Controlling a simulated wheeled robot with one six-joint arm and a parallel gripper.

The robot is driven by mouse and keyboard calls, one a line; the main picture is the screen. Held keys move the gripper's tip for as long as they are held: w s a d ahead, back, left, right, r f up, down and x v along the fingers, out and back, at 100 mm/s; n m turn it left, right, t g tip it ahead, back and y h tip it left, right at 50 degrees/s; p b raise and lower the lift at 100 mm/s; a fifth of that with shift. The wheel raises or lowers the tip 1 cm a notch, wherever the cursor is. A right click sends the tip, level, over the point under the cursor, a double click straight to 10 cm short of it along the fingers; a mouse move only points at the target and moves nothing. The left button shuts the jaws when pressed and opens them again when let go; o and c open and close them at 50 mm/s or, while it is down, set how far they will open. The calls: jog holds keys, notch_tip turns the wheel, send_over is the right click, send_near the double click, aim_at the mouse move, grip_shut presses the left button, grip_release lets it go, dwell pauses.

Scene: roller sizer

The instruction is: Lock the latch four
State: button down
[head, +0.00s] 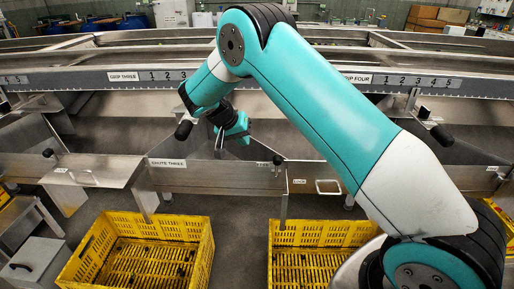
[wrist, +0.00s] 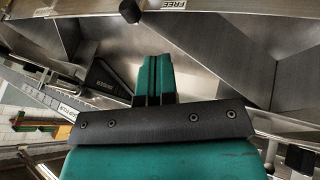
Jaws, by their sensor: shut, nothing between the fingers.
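My gripper (head: 221,140) hangs above the CHUTE THREE metal chute (head: 215,178) in the head view. In the wrist view its teal fingers (wrist: 153,80) are shut together with nothing between them. A black-knobbed small latch (head: 278,160) stands at the right end of that chute's front, apart from my gripper. Another black-knobbed fitting (head: 48,153) is at the left. The small tags beside them are too small to read, so I cannot tell which is latch four. In the wrist view a black knob (wrist: 130,11) is beside an upside-down FREE label (wrist: 165,5), beyond the fingers.
Black-handled levers (head: 183,130) and (head: 440,134) project below the numbered rail (head: 120,77). Its GRIP-like label ending in FOUR (head: 358,79) is partly behind my arm. Yellow crates (head: 198,232) and (head: 320,232) stand below the chutes. My arm hides part of the right chute.

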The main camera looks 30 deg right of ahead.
jog(key=s+d+f+p, duration=0.1)
jog(key=d+f, duration=0.7)
jog(key=shift+s+f, duration=0.4)
jog(key=shift+d+r, duration=0.1)
